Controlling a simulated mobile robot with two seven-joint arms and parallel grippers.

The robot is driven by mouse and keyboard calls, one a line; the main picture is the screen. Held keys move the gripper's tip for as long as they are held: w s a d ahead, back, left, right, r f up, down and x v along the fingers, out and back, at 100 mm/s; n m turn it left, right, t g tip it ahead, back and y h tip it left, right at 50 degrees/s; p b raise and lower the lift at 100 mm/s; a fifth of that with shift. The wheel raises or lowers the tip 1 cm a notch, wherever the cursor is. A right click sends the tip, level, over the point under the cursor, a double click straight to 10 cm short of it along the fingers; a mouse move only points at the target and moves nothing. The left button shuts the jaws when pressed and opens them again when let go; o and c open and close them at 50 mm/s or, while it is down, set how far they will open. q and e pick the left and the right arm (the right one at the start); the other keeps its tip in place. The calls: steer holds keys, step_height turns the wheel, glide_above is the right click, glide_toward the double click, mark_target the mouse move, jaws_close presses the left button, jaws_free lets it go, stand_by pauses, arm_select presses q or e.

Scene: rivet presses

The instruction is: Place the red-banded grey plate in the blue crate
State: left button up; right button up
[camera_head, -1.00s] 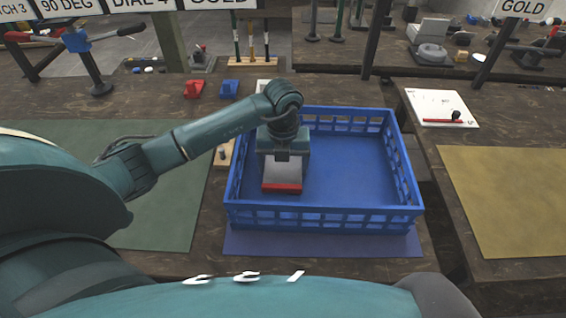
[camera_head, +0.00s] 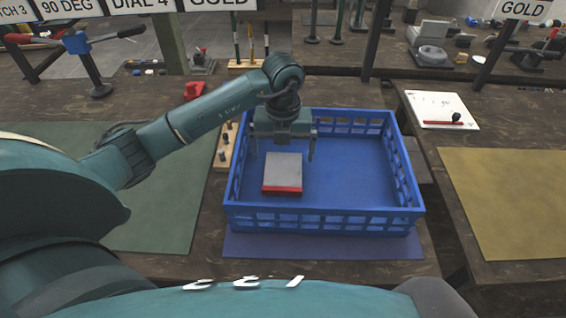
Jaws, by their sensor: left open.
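The grey plate with a red band (camera_head: 283,172) lies flat on the floor of the blue crate (camera_head: 320,217), in its left part, with the red band toward the front. My left gripper (camera_head: 283,155) is open above the back of the plate, its two fingers spread wide and apart from it. My right gripper does not show in this view.
The crate stands on a blue mat (camera_head: 320,245) on the wooden bench. A wooden strip with dark pegs (camera_head: 222,155) is left of the crate. A green mat (camera_head: 165,210) lies at left, a yellow mat (camera_head: 520,195) at right. A white board (camera_head: 440,108) lies behind the yellow mat.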

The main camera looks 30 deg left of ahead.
mark_target(283, 170)
arm_select(q)
step_height(283, 170, up, 7)
steer(key=shift+f, duration=0.2)
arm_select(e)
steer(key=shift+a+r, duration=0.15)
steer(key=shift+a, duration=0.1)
